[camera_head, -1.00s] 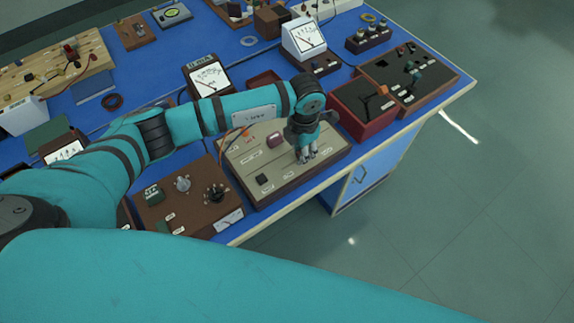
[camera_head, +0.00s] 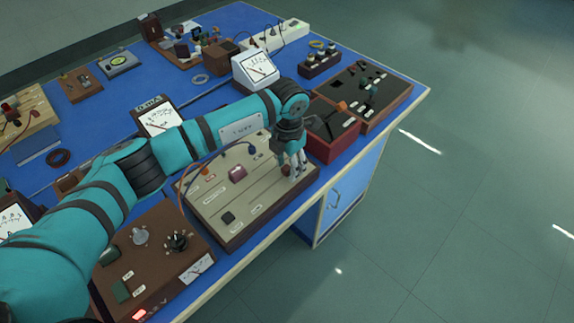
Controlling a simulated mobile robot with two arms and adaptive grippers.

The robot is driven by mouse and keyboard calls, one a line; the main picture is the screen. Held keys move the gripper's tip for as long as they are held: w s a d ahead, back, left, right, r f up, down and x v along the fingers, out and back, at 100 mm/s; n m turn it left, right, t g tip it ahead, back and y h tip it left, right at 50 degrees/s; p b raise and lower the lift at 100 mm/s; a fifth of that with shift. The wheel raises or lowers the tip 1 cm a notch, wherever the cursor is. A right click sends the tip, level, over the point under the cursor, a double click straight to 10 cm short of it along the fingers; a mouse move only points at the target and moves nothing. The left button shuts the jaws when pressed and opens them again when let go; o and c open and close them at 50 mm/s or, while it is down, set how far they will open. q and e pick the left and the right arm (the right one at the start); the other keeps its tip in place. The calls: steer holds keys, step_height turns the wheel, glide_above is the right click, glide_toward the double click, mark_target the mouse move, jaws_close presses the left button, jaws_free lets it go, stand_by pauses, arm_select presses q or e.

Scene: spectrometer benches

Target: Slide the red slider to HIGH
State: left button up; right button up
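A beige sloped panel (camera_head: 205,195) with pale labels lies near the front edge of the blue bench. A small dark red piece (camera_head: 286,169) shows at my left gripper (camera_head: 292,172), near the panel's right end; I cannot tell whether it is the slider or whether the fingers touch it. The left gripper points down with its fingers close over the panel. Their grip is too small to judge. A maroon block (camera_head: 237,173) and a black knob (camera_head: 228,218) sit further left on the panel. The label lettering is unreadable. My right gripper is out of view.
A dark red box (camera_head: 333,146) stands right of the panel, with a brown switch box (camera_head: 392,96) beyond it. A brown box with knobs (camera_head: 150,268) stands at the left front. A white meter (camera_head: 254,70) stands behind. Open floor lies right of the bench.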

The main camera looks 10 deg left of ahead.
mark_target(288, 166)
arm_select(q)
steer(key=shift+s+r, duration=0.1)
step_height(288, 166, up, 12)
stand_by(0.5)
stand_by(0.4)
